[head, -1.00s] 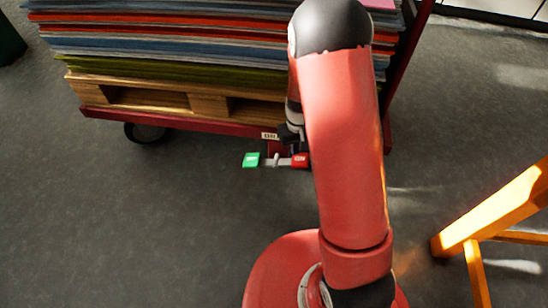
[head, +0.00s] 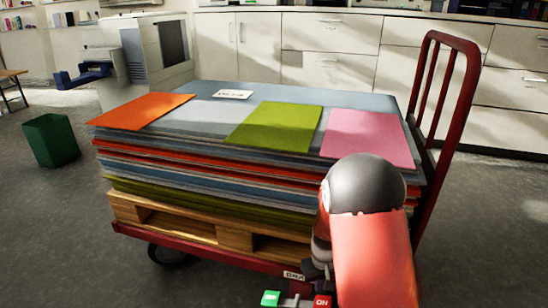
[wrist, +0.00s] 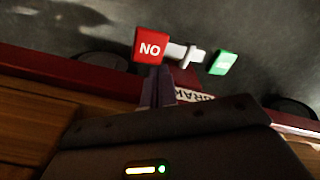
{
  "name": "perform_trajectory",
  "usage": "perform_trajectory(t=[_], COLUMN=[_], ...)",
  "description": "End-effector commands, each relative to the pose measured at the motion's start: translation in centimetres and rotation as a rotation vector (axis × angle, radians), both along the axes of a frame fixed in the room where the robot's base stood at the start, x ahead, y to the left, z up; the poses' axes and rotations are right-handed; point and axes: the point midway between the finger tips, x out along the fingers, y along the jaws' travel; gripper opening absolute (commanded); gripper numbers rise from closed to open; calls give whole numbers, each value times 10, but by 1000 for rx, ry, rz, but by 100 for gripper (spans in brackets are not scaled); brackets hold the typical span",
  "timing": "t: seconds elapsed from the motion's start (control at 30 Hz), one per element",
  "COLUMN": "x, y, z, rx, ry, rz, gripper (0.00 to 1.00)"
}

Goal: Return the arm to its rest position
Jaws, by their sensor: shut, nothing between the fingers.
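My gripper (wrist: 156,78) is shut and empty. In the wrist view its narrow fingers point at the red ON block of the cart's brake. Their tips are right by that block (wrist: 149,49), and I cannot tell whether they touch it. A pale lever (wrist: 186,54) lies between the red block and a green block (wrist: 222,63). In the head view my red arm (head: 372,255) reaches down at the lower right, in front of the cart. It hides most of my gripper there. The red ON block (head: 322,300) and green block (head: 270,298) show at the bottom edge.
A red cart (head: 200,257) carries a wooden pallet (head: 228,236) stacked with coloured sheets (head: 275,126). Its tall handle (head: 467,110) rises at the right. A green bin (head: 51,141) stands at the left. White cabinets (head: 330,50) line the back. Grey floor is open at the left.

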Motion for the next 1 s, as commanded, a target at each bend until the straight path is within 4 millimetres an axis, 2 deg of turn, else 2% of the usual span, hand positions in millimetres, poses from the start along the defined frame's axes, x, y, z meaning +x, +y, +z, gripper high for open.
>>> perform_trajectory(t=[0.07,0.17,0.37,0.5,0.7,0.83,1.0], x=[0,-3,-28,-58,-113,-153,-196], y=[1,3,7,7,6,4,2], z=[14,46,149,217,295,334,363], rx=[6,18,56,73,82,76,63], ry=[-13,-42,-135,-205,-308,-374,-446], rz=[-5,-16,-55,-83,-122,-148,-180], gripper=[0,0,0,0,0,0,0])
